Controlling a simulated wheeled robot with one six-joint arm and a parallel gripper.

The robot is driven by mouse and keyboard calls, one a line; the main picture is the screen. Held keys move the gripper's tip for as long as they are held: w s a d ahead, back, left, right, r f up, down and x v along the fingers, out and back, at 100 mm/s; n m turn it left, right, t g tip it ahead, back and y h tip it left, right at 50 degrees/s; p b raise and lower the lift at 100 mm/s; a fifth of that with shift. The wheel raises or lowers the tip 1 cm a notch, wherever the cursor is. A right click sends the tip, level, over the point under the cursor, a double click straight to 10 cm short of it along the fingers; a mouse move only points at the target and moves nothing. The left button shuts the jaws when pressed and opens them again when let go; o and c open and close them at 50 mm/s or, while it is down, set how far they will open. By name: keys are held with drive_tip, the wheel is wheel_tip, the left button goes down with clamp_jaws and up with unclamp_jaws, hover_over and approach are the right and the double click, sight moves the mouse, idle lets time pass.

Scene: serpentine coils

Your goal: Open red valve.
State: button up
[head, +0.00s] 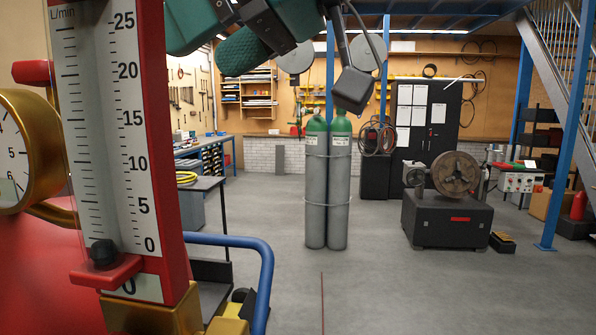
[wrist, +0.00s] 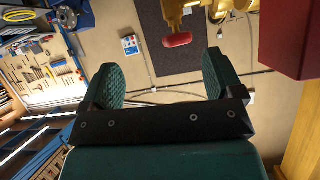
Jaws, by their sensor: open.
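A red handle (wrist: 177,40), which looks like the valve's, shows at the top of the wrist view on a gold fitting (wrist: 182,12). My gripper (wrist: 162,75) is open, with its two teal ribbed fingers apart and nothing between them. The handle lies beyond the fingertips, in line with the gap, and is not touched. My gripper also shows at the top of the head view (head: 250,48), partly cut off. I cannot match the handle surely to a part in the head view.
A red flowmeter (head: 155,130), a brass gauge (head: 20,140) and a blue pipe (head: 262,262) stand close on the left. A red block (wrist: 290,35) is near at the right of the wrist view. Grey gas cylinders (head: 327,190) stand farther back; the floor between is clear.

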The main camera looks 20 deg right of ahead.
drive_tip(key=s+d+f+m+g+h+b, duration=0.1)
drive_tip(key=d+f+h, duration=0.1)
drive_tip(key=f, duration=0.8)
drive_tip(key=s+d+f+m+g+h+b, duration=0.1)
drive_tip(key=d+f, duration=0.3)
drive_tip(key=f, duration=0.7)
drive_tip(key=shift+d+f+m+h, duration=0.3)
drive_tip(key=shift+d+m+h, duration=0.05)
drive_tip(key=shift+m+h, duration=0.35)
drive_tip(key=w+a+r+n+y+b, duration=0.1)
drive_tip(key=a+r+n+y+b, duration=0.1)
drive_tip(key=r+y, duration=0.35)
drive_tip(key=w+a+r+n+t+y+b, duration=0.1)
drive_tip(key=a+r+n+y+b, duration=0.1)
drive_tip(key=r, duration=0.6)
drive_tip(key=w+a+r+n+y+b, duration=0.1)
drive_tip(key=a+r+n+y+b, duration=0.15)
drive_tip(key=r, duration=0.45)
drive_tip(key=shift+y, duration=0.4)
drive_tip(key=p+x, duration=0.7)
drive_tip(key=x, duration=0.8)
drive_tip(key=shift+w+a, duration=0.15)
drive_tip(key=shift+w, duration=0.1)
drive_tip(key=shift+w+a+f, duration=0.1)
drive_tip(key=shift+w+a, duration=0.05)
drive_tip(key=shift+a, duration=0.4)
